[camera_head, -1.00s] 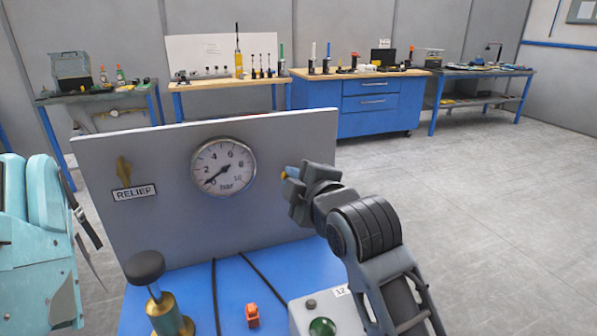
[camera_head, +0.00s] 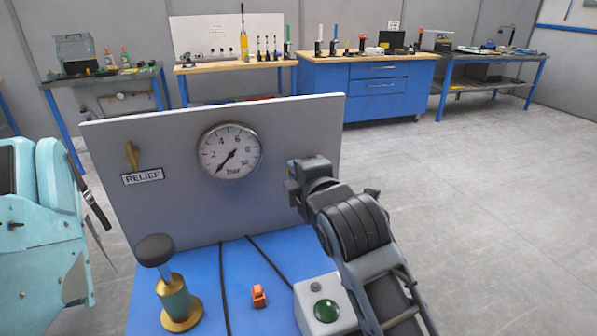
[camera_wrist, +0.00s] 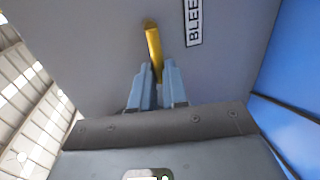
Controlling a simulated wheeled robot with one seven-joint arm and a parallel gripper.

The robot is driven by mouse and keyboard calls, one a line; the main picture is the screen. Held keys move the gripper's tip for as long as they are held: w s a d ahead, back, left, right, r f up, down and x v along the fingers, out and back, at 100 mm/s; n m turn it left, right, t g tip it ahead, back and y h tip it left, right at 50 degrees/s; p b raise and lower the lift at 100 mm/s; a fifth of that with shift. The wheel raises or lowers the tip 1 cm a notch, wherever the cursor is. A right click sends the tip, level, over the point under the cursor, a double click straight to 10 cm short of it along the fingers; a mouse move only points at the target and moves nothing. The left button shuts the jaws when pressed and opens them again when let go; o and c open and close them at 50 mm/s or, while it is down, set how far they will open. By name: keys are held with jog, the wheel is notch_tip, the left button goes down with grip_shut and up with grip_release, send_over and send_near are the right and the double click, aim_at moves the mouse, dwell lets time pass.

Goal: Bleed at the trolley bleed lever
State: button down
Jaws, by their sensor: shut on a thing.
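The yellow bleed lever (camera_wrist: 153,42) stands out from the grey panel in the wrist view, beside a partly cut-off label (camera_wrist: 193,22) reading "BLEE". My gripper (camera_wrist: 158,75) is shut on the lower end of the lever. In the head view my gripper (camera_head: 296,182) is at the right part of the panel (camera_head: 280,130), and the lever is hidden behind it. The pressure gauge (camera_head: 230,151) is on the panel left of my gripper, its needle pointing to the lower left, near the low end of the scale.
A yellow relief lever (camera_head: 132,155) is above the RELIEF label (camera_head: 142,176). On the blue trolley top (camera_head: 200,265) are a black-knobbed brass plunger (camera_head: 172,295), a small orange part (camera_head: 259,296) and a box with a green button (camera_head: 326,311). Workbenches (camera_head: 370,95) stand behind.

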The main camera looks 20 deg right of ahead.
jog(key=c, duration=1.1)
grip_release()
jog(key=shift+s+r+b, duration=0.15)
jog(key=shift+s+r, duration=0.1)
jog(key=shift+s, duration=1)
jog(key=shift+s+r+b, duration=0.1)
jog(key=shift+s+r, duration=0.1)
jog(key=shift+s, duration=1.1)
jog(key=shift+s+r+b, duration=0.15)
jog(key=shift+s+r, duration=0.1)
jog(key=shift+s, duration=1)
